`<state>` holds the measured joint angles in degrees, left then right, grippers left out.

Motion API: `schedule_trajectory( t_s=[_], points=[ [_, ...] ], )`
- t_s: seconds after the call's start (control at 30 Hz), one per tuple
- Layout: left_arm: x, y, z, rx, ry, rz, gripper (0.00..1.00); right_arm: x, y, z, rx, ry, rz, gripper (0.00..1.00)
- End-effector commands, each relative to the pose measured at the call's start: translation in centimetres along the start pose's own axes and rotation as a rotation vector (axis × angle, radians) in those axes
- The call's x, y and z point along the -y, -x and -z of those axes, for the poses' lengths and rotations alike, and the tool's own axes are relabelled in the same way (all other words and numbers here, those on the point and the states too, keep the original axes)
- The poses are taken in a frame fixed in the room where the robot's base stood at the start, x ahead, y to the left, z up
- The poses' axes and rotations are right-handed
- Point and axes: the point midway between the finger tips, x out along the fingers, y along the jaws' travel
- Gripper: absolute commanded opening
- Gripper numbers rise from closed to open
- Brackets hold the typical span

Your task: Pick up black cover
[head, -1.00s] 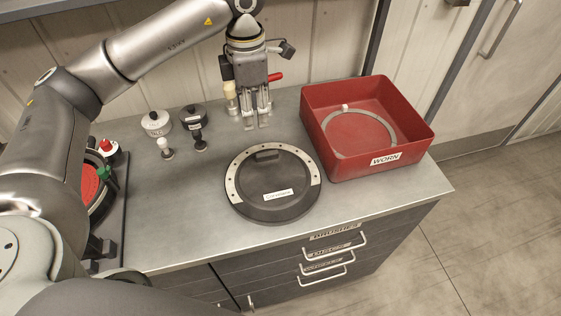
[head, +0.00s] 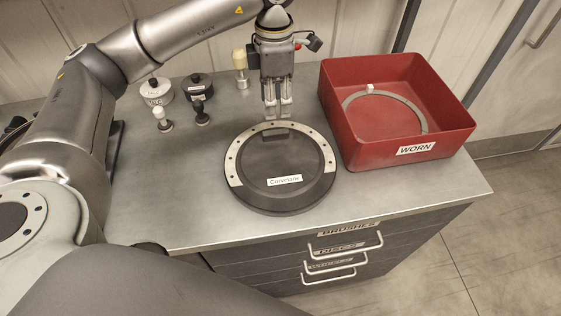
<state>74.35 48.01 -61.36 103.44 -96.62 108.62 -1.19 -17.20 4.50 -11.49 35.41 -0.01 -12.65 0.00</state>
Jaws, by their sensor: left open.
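The black cover (head: 275,182) is a round disc lying flat on the metal counter (head: 190,220). It has a pale, dotted band around its back and sides, a white label near the front and a raised block-shaped grip (head: 276,136) near its back edge. My left gripper (head: 277,116) points down just above and behind that grip, its fingers open and empty. Whether the fingertips touch the grip cannot be told. My right gripper is not in view.
A red bin (head: 440,142) labelled WORN, with a grey ring (head: 418,112) inside, stands right of the cover. White (head: 155,92) and black (head: 198,86) knobbed parts, two small stamps and a cream-handled tool (head: 240,70) stand behind left. Drawers (head: 340,262) are below.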

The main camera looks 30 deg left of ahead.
Motion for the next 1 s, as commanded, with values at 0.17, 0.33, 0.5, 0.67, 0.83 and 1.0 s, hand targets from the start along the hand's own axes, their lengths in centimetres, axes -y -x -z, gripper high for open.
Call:
schedule_trajectory(
  t_s=[0.17,0.33,0.5,0.67,0.83,1.0],
  points=[
    [0.0,-2.8,0.1,-0.004,0.000,0.003,0.41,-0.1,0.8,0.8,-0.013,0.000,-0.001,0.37],
    [0.0,-4.4,0.1,-0.001,-0.001,0.001,0.41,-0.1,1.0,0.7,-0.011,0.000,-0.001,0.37],
    [-0.1,-6.0,0.2,-0.005,0.001,0.003,0.41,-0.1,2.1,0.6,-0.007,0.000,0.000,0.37],
    [-0.2,-8.5,0.1,-0.004,0.000,0.003,0.41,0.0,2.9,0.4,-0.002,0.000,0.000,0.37],
    [-0.2,-9.7,0.1,-0.001,0.000,0.001,0.41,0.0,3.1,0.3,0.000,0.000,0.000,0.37],
    [-0.2,-9.7,0.1,0.000,0.000,0.000,0.41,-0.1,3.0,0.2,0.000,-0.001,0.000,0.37]
  ],
)
